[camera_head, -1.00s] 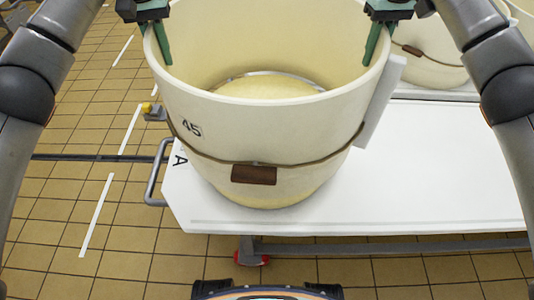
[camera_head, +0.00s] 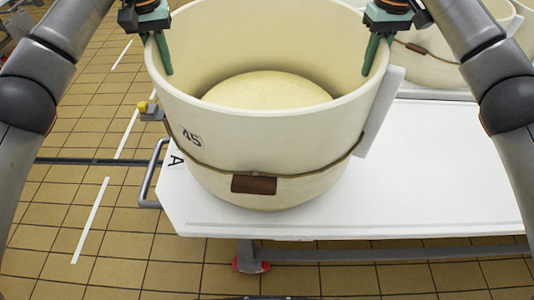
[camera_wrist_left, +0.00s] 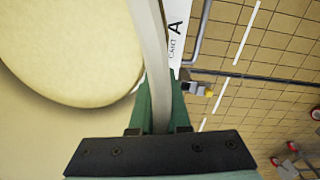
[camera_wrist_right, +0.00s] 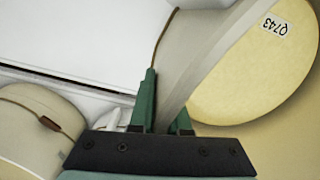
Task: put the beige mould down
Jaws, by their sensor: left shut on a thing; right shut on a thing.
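The beige mould (camera_head: 235,145) is a large round hoop marked 45, with a strap and brown tag around it. It is upright over the white cart top, near its left end. I cannot tell whether its lower edge touches the cart. A pale yellow cheese (camera_head: 268,90) sits inside it, below the rim; its label shows in the right wrist view (camera_wrist_right: 275,26). My left gripper (camera_head: 158,53) is shut on the left rim, also seen in the left wrist view (camera_wrist_left: 160,100). My right gripper (camera_head: 375,55) is shut on the right rim.
The white cart top (camera_head: 450,165) is clear at the right. A second beige mould (camera_head: 430,62) stands behind on the right. The cart's grey handle (camera_head: 150,175) is at the left. Tiled floor lies around the cart.

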